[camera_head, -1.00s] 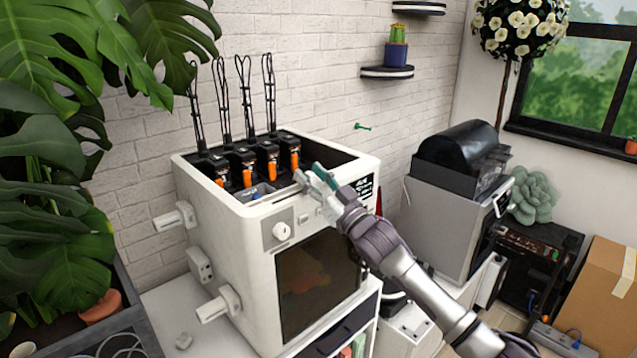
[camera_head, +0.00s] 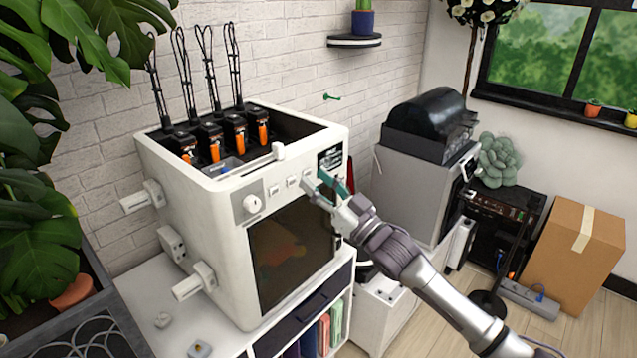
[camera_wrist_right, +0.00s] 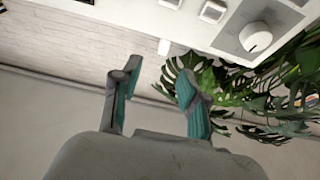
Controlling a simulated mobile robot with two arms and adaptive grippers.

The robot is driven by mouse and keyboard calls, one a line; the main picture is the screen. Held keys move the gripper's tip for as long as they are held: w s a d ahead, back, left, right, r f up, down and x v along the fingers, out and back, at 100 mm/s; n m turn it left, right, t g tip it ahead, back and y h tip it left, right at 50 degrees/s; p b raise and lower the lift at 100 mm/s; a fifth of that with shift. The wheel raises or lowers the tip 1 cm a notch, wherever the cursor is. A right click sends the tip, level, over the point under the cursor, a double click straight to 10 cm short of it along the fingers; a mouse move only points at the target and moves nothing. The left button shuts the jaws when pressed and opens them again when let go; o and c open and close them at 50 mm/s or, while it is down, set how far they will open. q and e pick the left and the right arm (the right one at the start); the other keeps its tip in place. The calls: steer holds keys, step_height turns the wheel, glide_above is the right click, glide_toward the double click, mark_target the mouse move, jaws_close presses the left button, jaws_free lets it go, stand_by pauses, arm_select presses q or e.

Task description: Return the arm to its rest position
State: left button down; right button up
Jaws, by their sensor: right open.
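My right gripper (camera_head: 322,187) is in front of the upper right front of a white 3D-printer-like machine (camera_head: 210,240), near its small dark display (camera_head: 330,158). In the right wrist view its two teal-padded fingers (camera_wrist_right: 155,95) stand apart with nothing between them. The machine's buttons and round knob (camera_wrist_right: 256,37) show at the top of that view. My right arm (camera_head: 410,265) reaches in from the lower right. Whether the fingertips touch the machine cannot be told. My left gripper is not in view.
A grey machine with a black lid (camera_head: 430,125) stands to the right. A cardboard box (camera_head: 575,250) is on the floor at the far right. A large leafy plant (camera_head: 40,200) fills the left side. A wall shelf (camera_head: 354,41) hangs above.

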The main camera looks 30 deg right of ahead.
steer(key=s+d+f+m+g+h+b, duration=0.1)
steer(key=d+f+m+g+h, duration=0.15)
steer(key=f, duration=1.55)
steer(key=s+d+f+m+g+h+b, duration=0.15)
steer(key=f+g+h, duration=0.25)
steer(key=f, duration=1.5)
steer(key=s+f+g+h, duration=0.1)
steer(key=s+f+g, duration=0.1)
steer(key=s+f, duration=0.7)
steer(key=s+f+g, duration=0.3)
steer(key=s+f, duration=0.3)
steer(key=f, duration=0.6)
steer(key=s+a+f+g, duration=0.2)
steer(key=s+f, duration=0.4)
steer(key=s, duration=0.5)
steer(key=s+a+f+n+g+b, duration=0.1)
steer(key=s+a+f+g, duration=0.2)
steer(key=s, duration=0.9)
steer(key=s+a+f+n+g+b, duration=0.1)
steer(key=s+a+f+g, duration=0.2)
steer(key=s+f, duration=0.7)
steer(key=shift+s+a, duration=1.05)
steer(key=shift+a, duration=0.15)
